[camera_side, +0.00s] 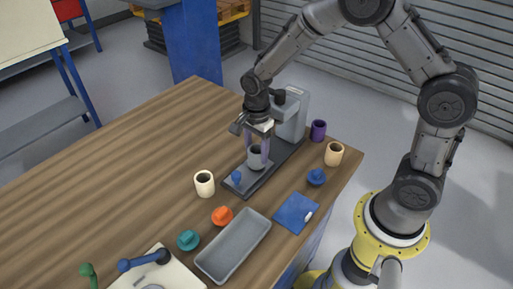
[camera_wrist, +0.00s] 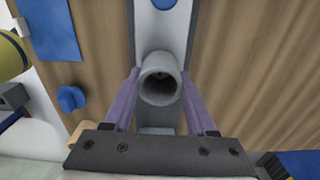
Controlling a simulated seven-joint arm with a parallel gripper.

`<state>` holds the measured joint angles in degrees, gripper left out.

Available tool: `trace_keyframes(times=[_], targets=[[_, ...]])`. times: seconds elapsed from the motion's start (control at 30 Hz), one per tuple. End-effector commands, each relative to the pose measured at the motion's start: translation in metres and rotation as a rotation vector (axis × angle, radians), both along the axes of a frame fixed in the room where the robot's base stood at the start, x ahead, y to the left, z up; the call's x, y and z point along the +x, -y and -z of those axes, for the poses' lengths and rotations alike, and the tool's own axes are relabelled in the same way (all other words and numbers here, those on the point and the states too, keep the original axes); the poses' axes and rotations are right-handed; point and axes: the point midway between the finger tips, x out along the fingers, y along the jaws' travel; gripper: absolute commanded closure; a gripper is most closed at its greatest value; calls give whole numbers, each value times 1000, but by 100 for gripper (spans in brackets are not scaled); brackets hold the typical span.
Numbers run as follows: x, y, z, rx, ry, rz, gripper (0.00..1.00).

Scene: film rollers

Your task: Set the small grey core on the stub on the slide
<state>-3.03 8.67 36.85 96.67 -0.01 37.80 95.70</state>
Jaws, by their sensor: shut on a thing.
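The small grey core (camera_side: 256,160) is a hollow cylinder, held upright between the purple fingers of my gripper (camera_side: 257,153). In the wrist view the core (camera_wrist: 160,80) shows its open top, with a finger on each side of my gripper (camera_wrist: 160,97). The slide (camera_side: 246,183) is a pale plate on a long dark base. The blue stub (camera_side: 236,176) stands near its front end, in front and to the left of the core. The stub (camera_wrist: 164,4) is cut by the top edge of the wrist view. I cannot tell whether the core's bottom touches the slide.
A grey machine head (camera_side: 292,112) rises behind my gripper. Cream cores (camera_side: 204,184) (camera_side: 334,154) and a purple core (camera_side: 318,130) stand around the base. Blue (camera_side: 316,177), orange (camera_side: 222,216) and teal (camera_side: 188,239) knobs, a grey tray (camera_side: 233,246) and a blue pad (camera_side: 296,213) lie nearer.

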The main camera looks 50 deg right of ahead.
Motion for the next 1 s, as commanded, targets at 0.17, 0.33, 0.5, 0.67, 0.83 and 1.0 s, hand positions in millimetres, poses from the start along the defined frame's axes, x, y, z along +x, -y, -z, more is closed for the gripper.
trace_keyframes(times=[0.17,0.33,0.5,0.67,0.83,1.0], targets=[[0,0,1,0,0,0,98],[0,0,0,0,0,0,36],[0,0,0,0,0,0,8],[0,0,0,0,0,0,8],[0,0,-2,0,1,0,8],[1,0,-21,0,4,0,8]])
